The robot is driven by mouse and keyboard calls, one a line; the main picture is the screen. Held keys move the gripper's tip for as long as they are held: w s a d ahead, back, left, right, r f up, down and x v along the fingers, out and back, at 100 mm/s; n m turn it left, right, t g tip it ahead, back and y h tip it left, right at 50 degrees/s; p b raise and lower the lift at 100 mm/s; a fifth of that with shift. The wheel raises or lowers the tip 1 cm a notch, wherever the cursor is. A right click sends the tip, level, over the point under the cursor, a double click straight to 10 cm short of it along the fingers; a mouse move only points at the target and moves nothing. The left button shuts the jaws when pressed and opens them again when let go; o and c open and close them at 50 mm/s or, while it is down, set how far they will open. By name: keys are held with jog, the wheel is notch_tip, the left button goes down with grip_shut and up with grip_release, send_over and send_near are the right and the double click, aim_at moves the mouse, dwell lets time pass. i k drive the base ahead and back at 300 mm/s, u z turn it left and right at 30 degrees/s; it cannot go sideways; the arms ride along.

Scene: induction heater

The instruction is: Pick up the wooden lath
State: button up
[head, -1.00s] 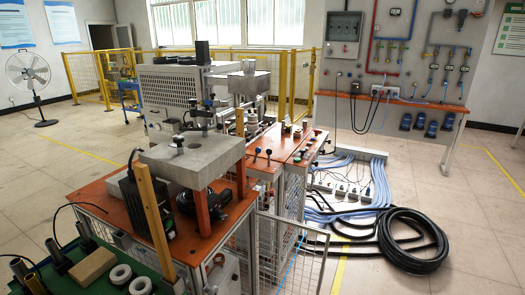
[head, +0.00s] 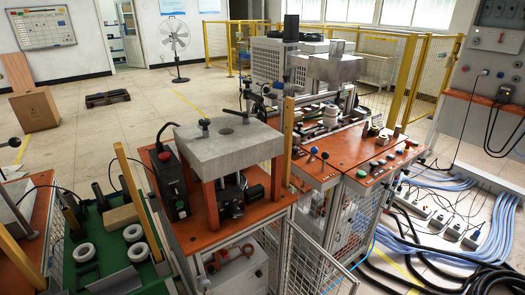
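Long, narrow wood-coloured strips stand upright in the head view. One strip (head: 138,200) is between the green bench and the orange-topped machine table, tilted in the picture. Another strip (head: 288,135) stands behind the concrete-like block, and a third (head: 17,260) is at the lower left edge. I cannot tell which of them, if any, is the wooden lath. A short light wooden block (head: 121,217) lies on the green bench. My gripper is not in view.
The green bench (head: 90,270) holds white rings (head: 133,233) and dark cylinders. A grey block (head: 225,152) stands on the orange machine table (head: 180,236). A cardboard box (head: 35,110) and a dark pallet (head: 108,98) are on the floor. Open floor lies at the back left; hoses cover the right.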

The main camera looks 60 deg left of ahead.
aim_at(290, 101)
jog(key=u, duration=0.95)
jog(key=i, duration=0.85)
jog(key=u, duration=0.9)
